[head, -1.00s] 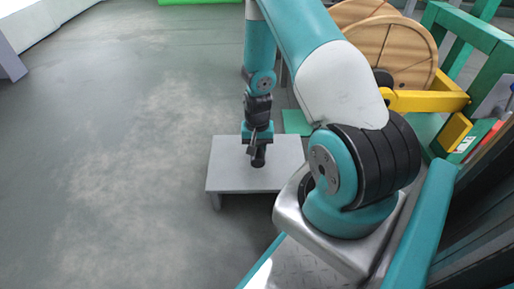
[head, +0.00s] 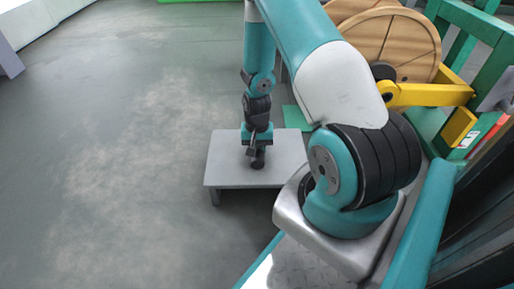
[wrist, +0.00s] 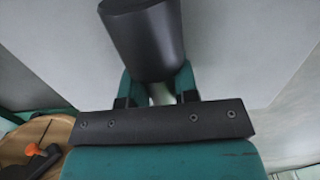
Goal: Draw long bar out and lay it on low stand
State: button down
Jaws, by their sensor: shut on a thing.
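The long bar is mostly hidden; a thick dark cylinder, its near end, shows in the wrist view (wrist: 150,40) and as a small dark piece (head: 257,159) below my gripper in the head view. My gripper (head: 256,146) is shut on it; in the wrist view the teal fingers (wrist: 158,92) close around its narrower pale part. The low stand (head: 225,173) is a grey flat-topped table on short legs. My gripper and the bar appear over its top. I cannot tell whether the bar touches it.
Wooden reels (head: 405,45) and a yellow arm (head: 430,94) of the machine stand at the right, beside a green frame (head: 480,25). A green patch (head: 296,117) lies behind the stand. The grey floor (head: 110,170) to the left is clear.

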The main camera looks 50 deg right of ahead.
jog(key=shift+f, duration=0.2)
jog(key=c, duration=0.8)
grip_release()
jog(key=r+p, duration=0.3)
jog(key=r, duration=0.2)
jog(key=r+p, duration=0.3)
jog(key=r, duration=0.3)
jog(key=r+p, duration=0.4)
jog(key=r, duration=0.2)
jog(key=shift+w+d+r, duration=0.2)
jog(key=shift+w+d, duration=0.15)
